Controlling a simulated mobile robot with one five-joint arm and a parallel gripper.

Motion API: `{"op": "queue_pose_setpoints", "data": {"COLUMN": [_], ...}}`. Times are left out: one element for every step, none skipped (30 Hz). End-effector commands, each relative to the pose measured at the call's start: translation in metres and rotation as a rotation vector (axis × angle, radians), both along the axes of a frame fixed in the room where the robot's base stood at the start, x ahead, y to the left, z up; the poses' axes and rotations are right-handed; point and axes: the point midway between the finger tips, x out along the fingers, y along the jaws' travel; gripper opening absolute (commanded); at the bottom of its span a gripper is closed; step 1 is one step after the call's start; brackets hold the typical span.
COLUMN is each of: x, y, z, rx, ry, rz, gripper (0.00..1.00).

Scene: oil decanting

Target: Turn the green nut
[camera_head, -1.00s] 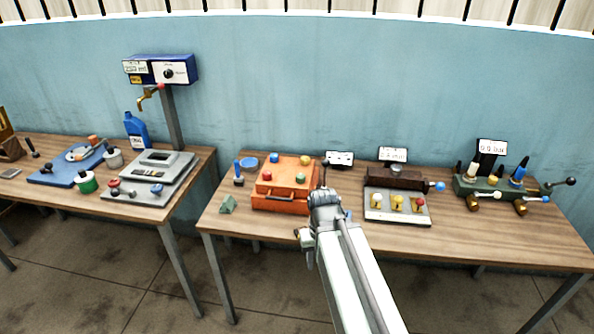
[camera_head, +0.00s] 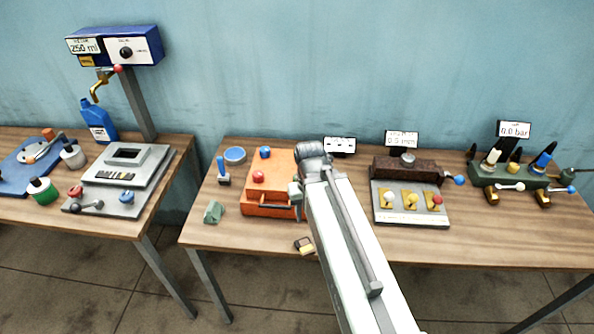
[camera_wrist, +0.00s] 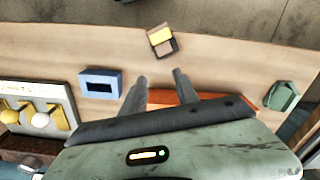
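The orange box (camera_head: 268,209) stands on the right-hand table, with a blue nut (camera_head: 265,152) and a red nut (camera_head: 258,176) showing on top. The green nut is not in view now; my arm covers that side of the box. My gripper (camera_wrist: 158,79) shows in the wrist view with its two fingers apart and nothing visible between them. The orange box (camera_wrist: 160,97) shows behind and between the fingers, mostly hidden by my gripper's body. I cannot tell how far the fingers are from the nut.
A yellow-and-dark block (camera_head: 304,245) lies at the table's front. A green wedge (camera_head: 213,212) and a blue-handled stamp (camera_head: 222,172) stand left of the box. A blue hollow block (camera_wrist: 100,83) shows in the wrist view. A panel with several knobs (camera_head: 410,218) is to the right.

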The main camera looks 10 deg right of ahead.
Motion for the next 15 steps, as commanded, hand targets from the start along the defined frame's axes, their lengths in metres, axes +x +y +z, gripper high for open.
{"op": "queue_pose_setpoints", "data": {"x": [0.0, 0.002, 0.007, 0.014, 0.023, 0.038, 0.051, 0.064, 0.081, 0.092, 0.103, 0.115, 0.123, 0.13, 0.137], "y": [0.0, 0.0, 0.0, -0.002, -0.003, -0.004, -0.004, -0.004, -0.004, -0.005, -0.005, -0.005, -0.005, -0.005, -0.006], "z": [0.0, 0.002, 0.008, 0.015, 0.023, 0.037, 0.048, 0.059, 0.071, 0.08, 0.088, 0.096, 0.102, 0.106, 0.11], "rx": [0.0, 0.0, 0.0, 0.0, 0.0, 0.0, 0.0, 0.0, 0.0, 0.0, 0.0, 0.0, 0.0, -0.001, -0.001], "ry": [0.0, 0.0, 0.0, 0.0, 0.0, 0.0, 0.0, -0.001, 0.0, 0.0, 0.0, 0.0, 0.0, 0.0, 0.0], "rz": [0.001, 0.008, 0.034, 0.072, 0.125, 0.216, 0.298, 0.384, 0.5, 0.585, 0.666, 0.765, 0.831, 0.89, 0.954], "gripper": [0.45, 0.53, 0.59, 0.59, 0.59, 0.59, 0.59, 0.59, 0.59, 0.59, 0.59, 0.59, 0.59, 0.59, 0.59]}}
